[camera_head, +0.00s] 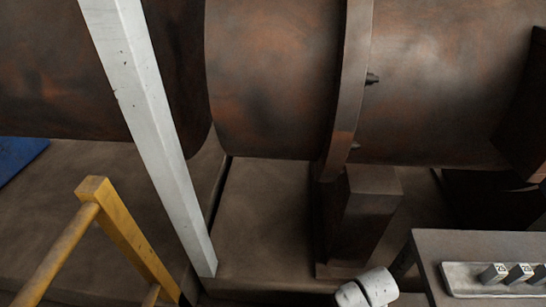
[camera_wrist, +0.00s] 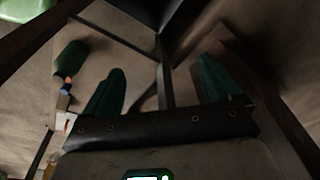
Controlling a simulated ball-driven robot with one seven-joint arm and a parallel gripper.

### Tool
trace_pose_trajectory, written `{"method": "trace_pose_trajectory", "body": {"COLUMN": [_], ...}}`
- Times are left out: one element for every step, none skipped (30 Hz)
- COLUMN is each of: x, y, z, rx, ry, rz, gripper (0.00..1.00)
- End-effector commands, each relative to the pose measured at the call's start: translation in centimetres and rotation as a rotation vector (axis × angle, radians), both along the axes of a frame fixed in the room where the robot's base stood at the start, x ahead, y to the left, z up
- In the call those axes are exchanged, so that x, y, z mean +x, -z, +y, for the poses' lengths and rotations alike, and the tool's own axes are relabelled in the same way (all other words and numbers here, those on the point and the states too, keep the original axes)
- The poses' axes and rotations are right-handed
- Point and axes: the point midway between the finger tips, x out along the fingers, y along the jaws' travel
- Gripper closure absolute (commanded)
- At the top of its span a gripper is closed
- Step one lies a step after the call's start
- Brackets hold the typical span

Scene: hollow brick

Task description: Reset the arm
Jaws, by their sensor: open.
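My gripper (camera_wrist: 160,66) shows in the wrist view as two dark green fingers spread wide apart, with nothing between them. A dark frame or edge and a brownish surface lie beyond the fingers, and no object touches them. In the head view a white rounded part of my arm (camera_head: 368,288) shows at the bottom edge. My gripper itself is not visible there.
Large rusty cylinders (camera_head: 270,80) fill the back. A white post (camera_head: 150,130) and a yellow rail (camera_head: 130,235) stand left. A dark table (camera_head: 440,248) at right bears a pale tray (camera_head: 465,291) with small numbered blocks. A dark green rounded object (camera_wrist: 70,58) shows in the wrist view.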

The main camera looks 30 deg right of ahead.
Motion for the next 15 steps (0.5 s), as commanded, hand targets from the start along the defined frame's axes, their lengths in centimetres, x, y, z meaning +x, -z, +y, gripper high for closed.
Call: {"method": "trace_pose_trajectory", "body": {"x": [-0.5,-0.8,-1.1,-1.5,-1.8,-2.3,-2.7,-3.1,-3.7,-4.0,-4.4,-4.9,-5.2,-5.5,-5.8], "y": [-1.6,-2.4,-3.6,-4.5,-5.4,-6.6,-7.5,-8.4,-9.5,-10.3,-11.0,-11.9,-12.5,-13.0,-13.6], "z": [0.8,1.3,2.0,2.6,3.2,4.0,4.6,5.2,5.9,6.5,7.0,7.6,8.0,8.4,8.8], "rx": [-0.003,-0.003,-0.002,0.0,0.001,0.002,0.004,0.005,0.007,0.009,0.011,0.013,0.014,0.015,0.016], "ry": [-0.127,-0.207,-0.313,-0.393,-0.475,-0.582,-0.661,-0.736,-0.834,-0.903,-0.968,-1.044,-1.097,-1.141,-1.195], "rz": [0.01,0.019,0.028,0.037,0.043,0.052,0.056,0.061,0.066,0.068,0.071,0.072,0.073,0.073,0.073], "gripper": [0.09,0.09,0.09,0.09,0.09,0.09,0.09,0.09,0.09,0.09,0.09,0.09,0.09,0.09,0.09]}}
